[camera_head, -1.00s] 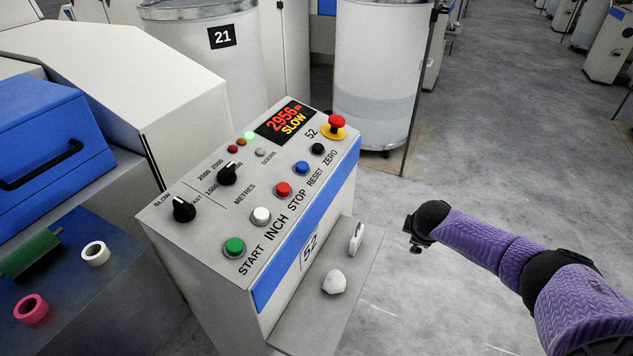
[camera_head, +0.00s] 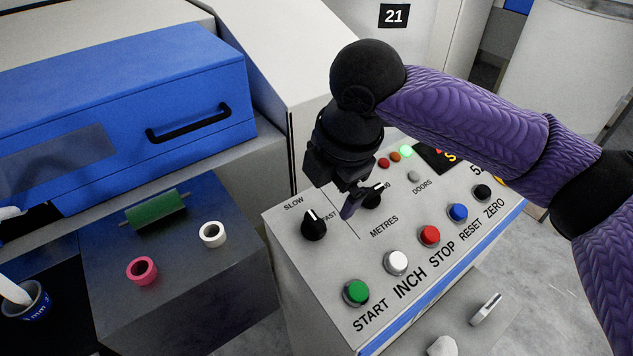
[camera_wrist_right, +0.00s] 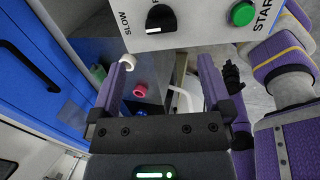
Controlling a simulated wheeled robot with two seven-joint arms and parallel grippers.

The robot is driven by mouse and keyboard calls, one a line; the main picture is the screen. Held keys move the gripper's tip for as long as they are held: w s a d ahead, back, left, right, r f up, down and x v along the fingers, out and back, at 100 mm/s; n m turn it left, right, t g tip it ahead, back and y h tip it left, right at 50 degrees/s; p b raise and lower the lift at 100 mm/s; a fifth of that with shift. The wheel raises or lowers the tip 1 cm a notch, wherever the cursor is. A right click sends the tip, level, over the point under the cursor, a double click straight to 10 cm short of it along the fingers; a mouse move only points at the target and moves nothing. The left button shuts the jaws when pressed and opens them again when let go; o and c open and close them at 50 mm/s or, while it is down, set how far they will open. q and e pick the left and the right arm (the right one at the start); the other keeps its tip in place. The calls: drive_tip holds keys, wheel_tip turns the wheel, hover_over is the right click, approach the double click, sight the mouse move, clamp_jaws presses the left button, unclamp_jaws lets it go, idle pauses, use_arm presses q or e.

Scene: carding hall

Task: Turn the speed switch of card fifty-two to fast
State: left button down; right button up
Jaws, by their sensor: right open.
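The speed switch (camera_head: 313,226) is a black knob at the left end of card fifty-two's grey panel (camera_head: 336,279), between the labels SLOW and FAST. Its white mark points toward SLOW. It also shows at the top of the right wrist view (camera_wrist_right: 160,18). My right gripper (camera_head: 352,205) is over the panel, just right of the switch in the head view, partly in front of the metres knob (camera_head: 373,197). In the right wrist view its fingers (camera_wrist_right: 166,66) are apart with nothing between them, and the switch lies beyond the tips.
Green (camera_head: 356,292), white (camera_head: 396,262), red (camera_head: 430,236), blue (camera_head: 458,212) and black (camera_head: 482,192) buttons line the panel front. A blue box with a handle (camera_head: 190,124) and a dark surface with a green roller (camera_head: 155,210) and two rings lie left. My right arm hides most of the display.

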sight(316, 221)
drive_tip(key=b+x, duration=0.2)
drive_tip(key=x, duration=0.2)
drive_tip(key=b+x, duration=0.2)
drive_tip(key=x, duration=0.3)
drive_tip(key=shift+s+a+f, duration=0.2)
drive_tip(key=shift+a, duration=0.05)
drive_tip(key=shift+f, duration=0.2)
use_arm(q)
drive_tip(key=s+a+f, duration=0.2)
drive_tip(key=s+f, duration=0.1)
drive_tip(key=s, duration=0.1)
drive_tip(key=shift+a+f+g+y, duration=0.3)
drive_tip(key=shift+f+g, duration=0.1)
drive_tip(key=shift+w, duration=0.1)
